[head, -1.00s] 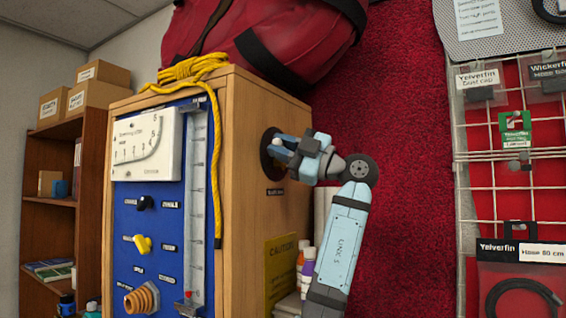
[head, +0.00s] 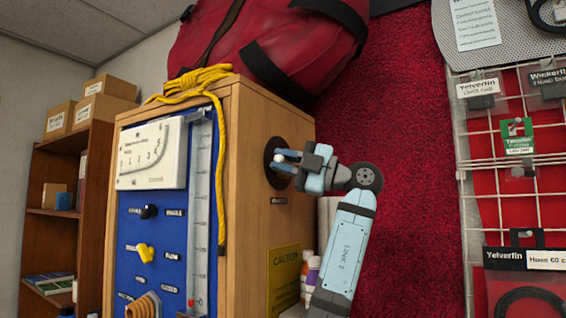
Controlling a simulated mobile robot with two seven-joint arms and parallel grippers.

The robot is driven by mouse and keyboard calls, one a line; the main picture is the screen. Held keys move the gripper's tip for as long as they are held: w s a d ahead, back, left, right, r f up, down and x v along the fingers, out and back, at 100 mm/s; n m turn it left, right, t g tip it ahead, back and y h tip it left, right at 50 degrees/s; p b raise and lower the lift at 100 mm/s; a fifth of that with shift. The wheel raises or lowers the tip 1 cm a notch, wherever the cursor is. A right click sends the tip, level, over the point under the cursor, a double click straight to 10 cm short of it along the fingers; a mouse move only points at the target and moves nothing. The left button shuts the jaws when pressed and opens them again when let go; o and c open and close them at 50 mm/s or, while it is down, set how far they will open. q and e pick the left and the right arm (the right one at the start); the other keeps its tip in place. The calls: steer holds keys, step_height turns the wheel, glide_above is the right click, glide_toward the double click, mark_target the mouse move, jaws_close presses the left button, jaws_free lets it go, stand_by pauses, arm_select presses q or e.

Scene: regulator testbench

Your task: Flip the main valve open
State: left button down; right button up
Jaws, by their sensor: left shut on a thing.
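The main valve sits on the right wooden side of the testbench box. It has a round black plate (head: 269,179) and a small lever with a white rounded tip (head: 278,158). My left gripper (head: 285,159) is at the valve, its fingers shut around the lever and pointing left. The fingers hide most of the lever, so its exact angle is hard to tell. A small label (head: 279,201) sits under the plate, too small to read. My right gripper is not in view.
The blue front panel (head: 135,225) carries a gauge (head: 152,154), a yellow knob (head: 145,253) and a black knob (head: 149,211). Yellow rope (head: 219,190) hangs over the box edge. A red bag (head: 265,45) lies on top. Bottles (head: 311,272) stand below my arm.

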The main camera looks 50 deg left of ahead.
arm_select(q)
steer(key=c, duration=1.1)
jaws_free()
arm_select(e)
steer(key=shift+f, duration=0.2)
arm_select(q)
steer(key=v, duration=1.4)
steer(key=shift+p, duration=0.3)
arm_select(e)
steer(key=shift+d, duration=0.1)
arm_select(q)
steer(key=shift+r, duration=0.1)
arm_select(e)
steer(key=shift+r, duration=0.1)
